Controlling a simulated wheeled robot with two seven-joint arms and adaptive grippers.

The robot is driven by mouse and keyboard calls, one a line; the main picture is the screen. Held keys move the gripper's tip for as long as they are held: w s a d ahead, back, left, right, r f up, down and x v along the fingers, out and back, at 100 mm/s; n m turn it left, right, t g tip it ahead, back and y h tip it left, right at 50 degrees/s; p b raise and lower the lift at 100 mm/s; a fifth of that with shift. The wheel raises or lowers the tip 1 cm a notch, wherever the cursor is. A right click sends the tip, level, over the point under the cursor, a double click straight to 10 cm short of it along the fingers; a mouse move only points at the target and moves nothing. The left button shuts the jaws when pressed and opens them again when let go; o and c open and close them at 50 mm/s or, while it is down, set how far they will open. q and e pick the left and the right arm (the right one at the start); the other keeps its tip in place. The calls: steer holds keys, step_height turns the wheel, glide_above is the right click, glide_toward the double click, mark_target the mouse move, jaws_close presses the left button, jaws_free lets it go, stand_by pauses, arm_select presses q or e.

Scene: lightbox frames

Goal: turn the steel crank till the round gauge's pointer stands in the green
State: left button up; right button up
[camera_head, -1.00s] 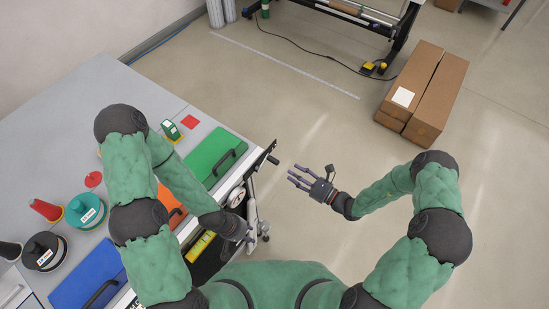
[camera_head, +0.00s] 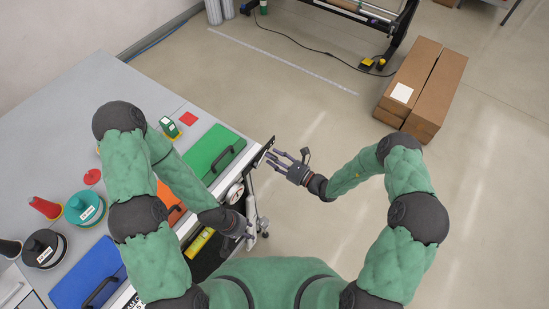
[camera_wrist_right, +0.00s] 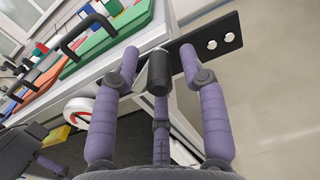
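A white round gauge (camera_wrist_right: 78,108) with a red mark is on the bench front, partly behind a finger in the right wrist view; it also shows in the head view (camera_head: 235,192). Its pointer and green part are too small to read. A black cylindrical grip (camera_wrist_right: 158,72) stands by a dark plate (camera_wrist_right: 214,38) with two silver discs at the bench corner; I cannot tell for sure that it is the crank's handle, and no steel arm shows clearly. My right gripper (camera_head: 277,161) is open, its fingers spread on both sides of this grip, not clearly touching. My left gripper (camera_head: 242,229) hangs low beside the bench front, its fingers unclear.
The grey bench (camera_head: 65,130) carries a green case (camera_head: 214,152), an orange case (camera_head: 168,203), a blue case (camera_head: 88,275) and several round containers. Cardboard boxes (camera_head: 425,88) stand on the floor at the upper right.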

jaws_close()
steer(key=shift+s+a+r+n, duration=0.2)
steer(key=shift+r+n, duration=0.15)
steer(key=shift+n, duration=0.45)
steer(key=shift+s+a+r+n, duration=0.1)
steer(key=shift+s+r+n, duration=0.15)
steer(key=shift+n, duration=0.55)
steer(key=shift+o, duration=1.1)
jaws_free()
steer(key=v, duration=1.2)
steer(key=shift+w, duration=0.1)
